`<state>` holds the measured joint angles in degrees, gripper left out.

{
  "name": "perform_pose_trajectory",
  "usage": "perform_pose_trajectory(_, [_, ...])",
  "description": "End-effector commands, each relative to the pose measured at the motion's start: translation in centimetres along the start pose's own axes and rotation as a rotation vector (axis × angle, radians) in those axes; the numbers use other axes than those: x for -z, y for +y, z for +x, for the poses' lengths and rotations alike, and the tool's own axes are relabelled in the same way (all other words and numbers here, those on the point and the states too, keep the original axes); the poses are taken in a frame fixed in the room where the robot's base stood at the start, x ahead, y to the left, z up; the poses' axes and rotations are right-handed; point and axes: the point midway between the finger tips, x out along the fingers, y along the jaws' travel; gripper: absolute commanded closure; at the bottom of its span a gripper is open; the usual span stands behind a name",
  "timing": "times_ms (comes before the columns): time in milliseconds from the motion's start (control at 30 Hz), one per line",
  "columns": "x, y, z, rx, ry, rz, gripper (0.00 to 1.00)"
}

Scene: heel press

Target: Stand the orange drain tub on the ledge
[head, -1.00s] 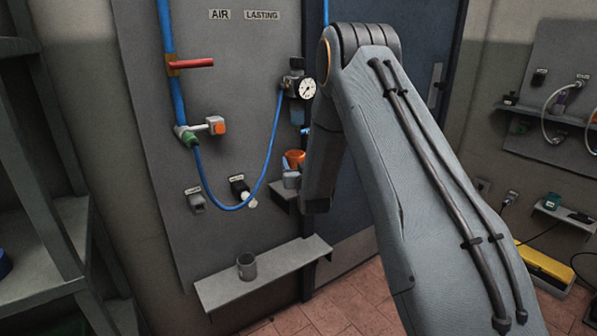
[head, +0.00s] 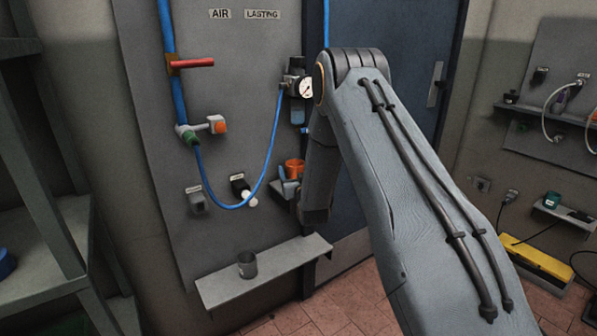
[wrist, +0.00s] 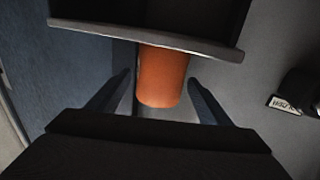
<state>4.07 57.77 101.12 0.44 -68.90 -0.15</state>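The orange drain tub (head: 294,168) is upright at the small grey ledge (head: 287,188) under the air regulator, left of my forearm. In the wrist view the tub (wrist: 162,77) sits between the two fingers of my gripper (wrist: 160,80). A gap shows on the left finger's side; the right fingertip is close to the tub's edge. The fingers look open around it. The wrist picture is upside down, and the ledge's edge (wrist: 150,42) hides the tub's bottom, so contact there cannot be seen. My forearm hides most of the gripper in the head view.
The regulator (head: 298,88) with its gauge is above the tub. A blue hose (head: 270,145) loops just left of it. A lower wide shelf (head: 215,290) holds a grey mug (head: 247,264). Shelving (head: 40,180) stands at far left.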

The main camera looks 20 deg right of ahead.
Motion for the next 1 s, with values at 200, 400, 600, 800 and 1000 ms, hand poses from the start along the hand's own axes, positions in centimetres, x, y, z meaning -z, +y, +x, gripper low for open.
perform_pose_trajectory(200, [0.1,0.0,0.0,0.000,0.000,0.000,0.27])
perform_pose_trajectory(400, [0.3,0.0,-1.8,0.000,-0.002,0.000,0.27])
perform_pose_trajectory(600, [0.2,0.0,-5.9,0.000,-0.003,0.000,0.27])
perform_pose_trajectory(800, [0.3,0.0,-9.6,0.000,-0.001,0.000,0.27])
perform_pose_trajectory(1000, [0.2,0.0,-11.7,-0.001,-0.002,0.000,0.27])
